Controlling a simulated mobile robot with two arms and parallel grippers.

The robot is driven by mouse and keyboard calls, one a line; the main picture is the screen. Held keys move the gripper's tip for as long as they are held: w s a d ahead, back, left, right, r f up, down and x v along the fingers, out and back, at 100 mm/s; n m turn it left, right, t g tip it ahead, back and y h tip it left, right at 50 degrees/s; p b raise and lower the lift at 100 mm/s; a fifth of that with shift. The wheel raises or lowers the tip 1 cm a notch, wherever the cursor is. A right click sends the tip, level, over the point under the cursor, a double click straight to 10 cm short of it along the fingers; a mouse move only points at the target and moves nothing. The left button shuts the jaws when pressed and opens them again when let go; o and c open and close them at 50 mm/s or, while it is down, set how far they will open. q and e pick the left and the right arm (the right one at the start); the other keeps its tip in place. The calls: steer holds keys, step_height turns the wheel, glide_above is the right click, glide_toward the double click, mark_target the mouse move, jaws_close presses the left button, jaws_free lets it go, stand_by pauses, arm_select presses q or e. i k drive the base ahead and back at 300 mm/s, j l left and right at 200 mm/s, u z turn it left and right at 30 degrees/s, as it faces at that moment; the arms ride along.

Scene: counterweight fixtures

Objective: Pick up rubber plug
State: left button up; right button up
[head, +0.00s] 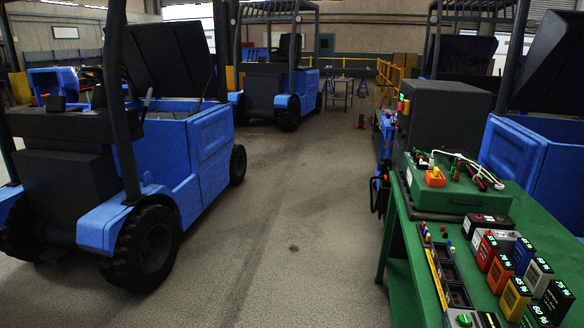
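I cannot single out a rubber plug for certain. Small red and blue pieces (446,230) sit at the far end of a dark tray (455,292) on the green workbench (400,262), too small to identify. An orange block with a yellow top (435,177) stands on a green case (455,193) at the back of the bench. Neither of my grippers shows in the head view.
Several battery-like blocks with lit percentages (515,299) stand on the bench at right. Cables (470,163) lie on the green case. A blue forklift (160,150) stands at left, with another (285,85) behind. The floor (290,230) between forklift and bench is clear.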

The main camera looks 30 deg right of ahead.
mark_target(436, 174)
steer(key=i+l+z, duration=0.1)
steer(key=i+z, duration=0.35)
steer(key=i+j+z, duration=0.15)
steer(key=i+z, duration=0.35)
steer(key=i, duration=0.15)
steer(key=i+j+z, duration=0.3)
steer(key=i+z, duration=0.15)
steer(key=i, duration=0.05)
